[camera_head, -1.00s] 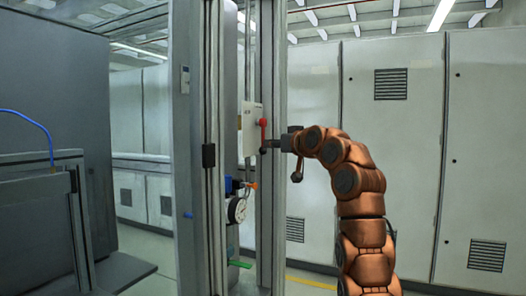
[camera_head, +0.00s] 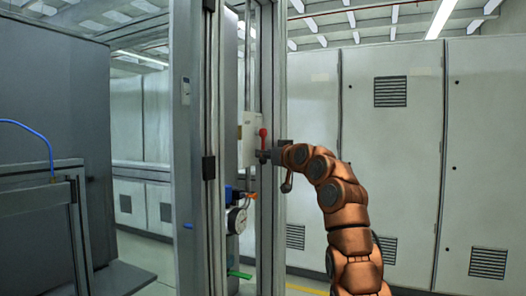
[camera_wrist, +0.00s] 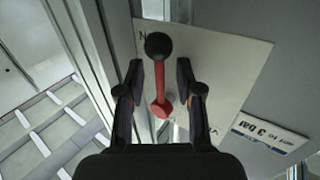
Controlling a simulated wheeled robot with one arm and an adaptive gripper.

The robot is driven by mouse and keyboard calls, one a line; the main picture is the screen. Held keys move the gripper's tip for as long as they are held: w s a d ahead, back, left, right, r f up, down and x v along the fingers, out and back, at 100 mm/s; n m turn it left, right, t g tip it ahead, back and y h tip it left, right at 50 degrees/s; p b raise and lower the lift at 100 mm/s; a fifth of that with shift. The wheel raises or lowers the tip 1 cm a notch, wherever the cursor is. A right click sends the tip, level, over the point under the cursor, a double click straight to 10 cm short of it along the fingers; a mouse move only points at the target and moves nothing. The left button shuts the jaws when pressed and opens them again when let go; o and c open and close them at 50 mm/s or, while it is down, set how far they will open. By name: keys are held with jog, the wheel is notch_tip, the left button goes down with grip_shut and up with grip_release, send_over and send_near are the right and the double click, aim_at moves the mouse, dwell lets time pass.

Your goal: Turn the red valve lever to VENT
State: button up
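The red valve lever (camera_head: 263,133) is on a pale panel (camera_head: 246,140) fixed to the column. It hangs down from its red pivot. In the wrist view, which is upside down, the red lever (camera_wrist: 161,85) runs from the pivot to a black knob (camera_wrist: 158,45). My gripper (camera_wrist: 160,72) is open, with one finger on each side of the lever; a gap shows on both sides. A letter N and part of a V show on the panel, but the full words are hidden. In the head view my gripper (camera_head: 266,155) is at the lever's lower end.
Below the panel are a round gauge (camera_head: 236,220), a blue fitting (camera_head: 230,194) and a green handle (camera_head: 239,274). A tall metal post (camera_head: 208,110) stands just left. Grey cabinets (camera_head: 390,150) line the back. A labelled plate (camera_wrist: 263,140) is near the panel.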

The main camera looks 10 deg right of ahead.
jog(key=shift+p+x, duration=0.55)
jog(key=shift+x, duration=0.4)
jog(key=shift+w, duration=0.25)
grip_shut()
